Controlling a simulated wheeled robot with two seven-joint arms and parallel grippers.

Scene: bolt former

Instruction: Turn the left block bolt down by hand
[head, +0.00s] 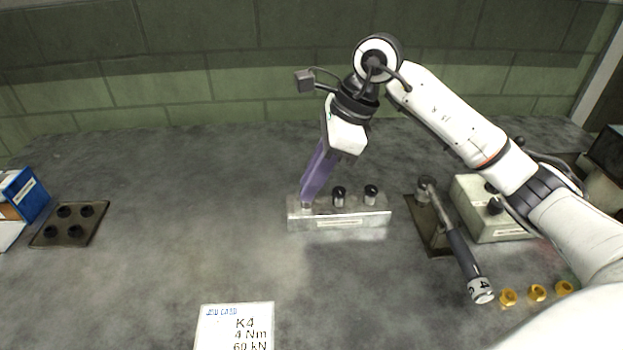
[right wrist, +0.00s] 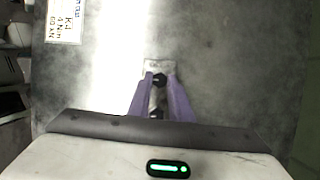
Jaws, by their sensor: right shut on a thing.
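A metal bolt block (head: 340,219) with a label on its front stands on the bench in the head view. Its middle bolt (head: 338,196) and right bolt (head: 371,194) have dark heads and stand upright. My right gripper (head: 306,200), with purple fingers, reaches down at a tilt to the block's left end and is shut on the left bolt, which the fingers hide in the head view. In the right wrist view a dark bolt head (right wrist: 159,80) sits between the fingertips, above the block (right wrist: 157,65). My left gripper is not in view.
A torque wrench (head: 462,250) rests on a dark stand right of the block, by a grey box (head: 485,215). Several brass nuts lie at the right. A job card (head: 236,328) reads K4, 4 Nm, 60 kN. The bench between is clear.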

